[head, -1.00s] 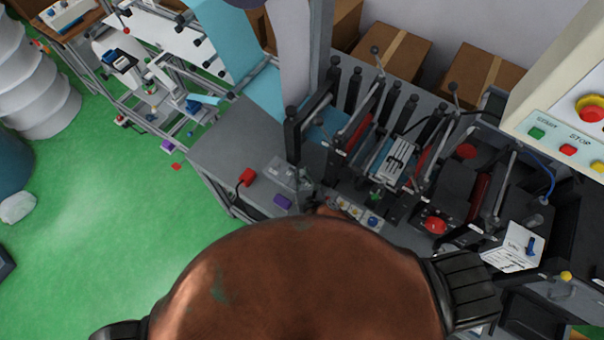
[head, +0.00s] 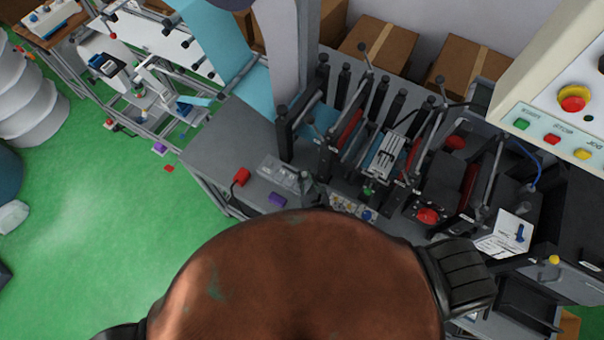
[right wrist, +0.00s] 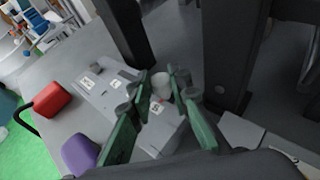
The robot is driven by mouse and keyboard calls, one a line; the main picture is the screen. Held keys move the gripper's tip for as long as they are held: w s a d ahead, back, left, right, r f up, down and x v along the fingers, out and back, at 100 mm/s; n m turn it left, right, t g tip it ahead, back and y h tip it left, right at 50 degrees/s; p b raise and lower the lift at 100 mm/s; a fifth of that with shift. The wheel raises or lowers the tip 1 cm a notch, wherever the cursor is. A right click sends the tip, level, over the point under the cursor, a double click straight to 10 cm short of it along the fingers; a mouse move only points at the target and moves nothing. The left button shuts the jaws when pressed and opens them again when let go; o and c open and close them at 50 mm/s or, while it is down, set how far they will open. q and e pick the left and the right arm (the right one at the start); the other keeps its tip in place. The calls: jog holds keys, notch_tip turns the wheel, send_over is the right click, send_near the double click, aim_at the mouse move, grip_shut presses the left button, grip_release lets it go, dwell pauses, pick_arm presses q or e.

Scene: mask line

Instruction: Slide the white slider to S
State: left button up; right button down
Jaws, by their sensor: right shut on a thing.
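The white slider (right wrist: 162,84) is a small pale cylinder on a grey panel (right wrist: 108,97). My right gripper (right wrist: 164,83) has its green fingers on either side of the slider and is shut on it. A white label with S (right wrist: 156,107) lies just in front of the slider, close to the fingers. Another white label (right wrist: 87,82) is farther left on the panel. In the head view my right gripper (head: 307,184) is small and dark at the right end of the panel (head: 282,172); the slider is hidden there. My left gripper is not in view.
A red block (head: 240,177) and a purple block (head: 277,200) are beside the panel on the grey table (head: 225,145). Black posts (right wrist: 225,55) stand close behind the gripper. A machine with handles and a red button (head: 427,215) fills the right.

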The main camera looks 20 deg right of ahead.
jog(key=shift+s+d+f, duration=0.1)
jog(key=shift+s+f, duration=0.05)
jog(key=c, duration=1.8)
grip_release()
jog(key=shift+s+d, duration=0.15)
jog(key=shift+o, duration=0.2)
jog(key=v, duration=1.1)
jog(key=shift+s+r, duration=0.3)
jog(key=shift+r, duration=0.05)
